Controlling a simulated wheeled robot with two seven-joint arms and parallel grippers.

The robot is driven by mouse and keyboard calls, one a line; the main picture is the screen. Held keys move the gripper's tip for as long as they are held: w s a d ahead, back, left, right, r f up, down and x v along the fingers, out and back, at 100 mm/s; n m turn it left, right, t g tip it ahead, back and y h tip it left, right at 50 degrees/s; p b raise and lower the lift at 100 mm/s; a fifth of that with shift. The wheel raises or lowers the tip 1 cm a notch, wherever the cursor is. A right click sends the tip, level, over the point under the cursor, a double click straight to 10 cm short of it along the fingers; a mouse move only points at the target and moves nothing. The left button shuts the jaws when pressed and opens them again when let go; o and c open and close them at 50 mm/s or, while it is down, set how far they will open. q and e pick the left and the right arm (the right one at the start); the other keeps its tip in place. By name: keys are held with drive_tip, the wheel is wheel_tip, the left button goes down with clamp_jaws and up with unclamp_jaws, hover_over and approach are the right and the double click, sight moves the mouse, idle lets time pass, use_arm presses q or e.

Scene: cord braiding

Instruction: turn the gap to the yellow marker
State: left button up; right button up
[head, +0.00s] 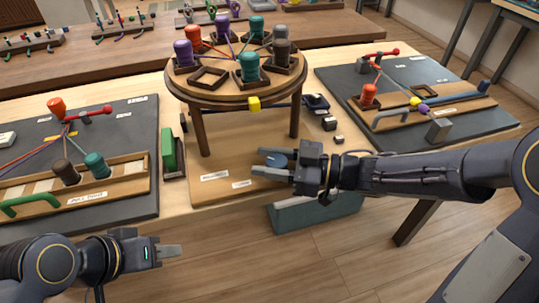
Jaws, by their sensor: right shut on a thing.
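A round wooden braiding stand (180,88) stands on legs, with several bobbins in square holders around its top. The empty holder, the gap (208,77), is at the front left, between a purple bobbin (184,53) and a teal bobbin (249,67). The yellow marker (254,103) is at the front rim, to the right of the gap and apart from it. My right gripper (272,162) is below the disc at the front, shut on a small blue-grey round knob (277,160). My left gripper (168,252) is low at the left, off the table; its fingers show nearly edge-on.
A dark board (130,125) with bobbins and a green handle lies at the left. Another board (340,85) with cords and a grey block (438,129) lies at the right. A green block (168,150) stands left of the stand. A rear table (130,60) holds small racks.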

drive_tip(key=shift+r, duration=0.1)
idle(0.3)
drive_tip(key=o, duration=1)
drive_tip(key=d, duration=0.5)
drive_tip(key=s+d+p, duration=0.1)
drive_tip(key=d, duration=0.1)
drive_tip(key=shift+s+d, duration=0.1)
drive_tip(key=shift+d, duration=0.25)
